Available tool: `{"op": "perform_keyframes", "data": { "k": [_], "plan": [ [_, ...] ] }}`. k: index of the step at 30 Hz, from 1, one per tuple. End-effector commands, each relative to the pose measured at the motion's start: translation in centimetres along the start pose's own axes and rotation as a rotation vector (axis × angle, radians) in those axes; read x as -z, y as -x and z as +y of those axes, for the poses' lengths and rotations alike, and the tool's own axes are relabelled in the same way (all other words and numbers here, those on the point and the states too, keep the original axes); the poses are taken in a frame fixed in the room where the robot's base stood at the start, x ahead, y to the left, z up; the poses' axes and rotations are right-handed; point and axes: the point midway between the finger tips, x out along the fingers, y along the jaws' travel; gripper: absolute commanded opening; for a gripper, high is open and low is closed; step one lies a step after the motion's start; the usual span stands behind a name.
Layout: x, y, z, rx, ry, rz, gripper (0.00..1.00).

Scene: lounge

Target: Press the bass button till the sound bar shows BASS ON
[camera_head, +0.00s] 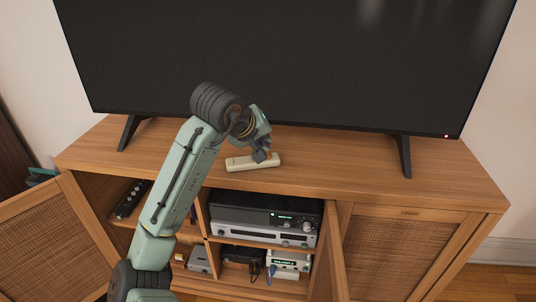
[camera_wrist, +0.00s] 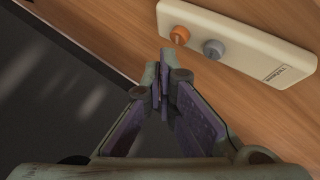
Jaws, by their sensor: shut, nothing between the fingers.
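A small cream bar-shaped unit (camera_head: 240,163) lies on the wooden cabinet top, under the television. In the wrist view the cream unit (camera_wrist: 245,47) shows an orange round button (camera_wrist: 180,35), a grey round button (camera_wrist: 213,48) and small dark lettering toward its other end. I cannot read which button is bass, and no BASS ON text is visible. My gripper (camera_head: 263,157) is shut and empty, pointing down at the unit in the head view. In the wrist view its fingertips (camera_wrist: 164,65) appear just beside the orange button; contact cannot be told.
A large dark television (camera_head: 300,60) stands on two legs close behind my gripper. Below, the wooden cabinet (camera_head: 440,185) has an open left door (camera_head: 40,235) and shelves with a black receiver (camera_head: 265,210) and smaller boxes. The cabinet top right of the unit is clear.

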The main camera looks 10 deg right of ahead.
Motion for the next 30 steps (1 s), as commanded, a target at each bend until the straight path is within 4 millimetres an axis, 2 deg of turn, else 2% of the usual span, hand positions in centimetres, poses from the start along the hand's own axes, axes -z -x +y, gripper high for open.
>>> {"op": "perform_keyframes", "data": {
  "k": [30],
  "plan": [
    [-0.66, -0.88, -0.62, -0.001, 0.000, -0.001, 0.00]
  ]
}}
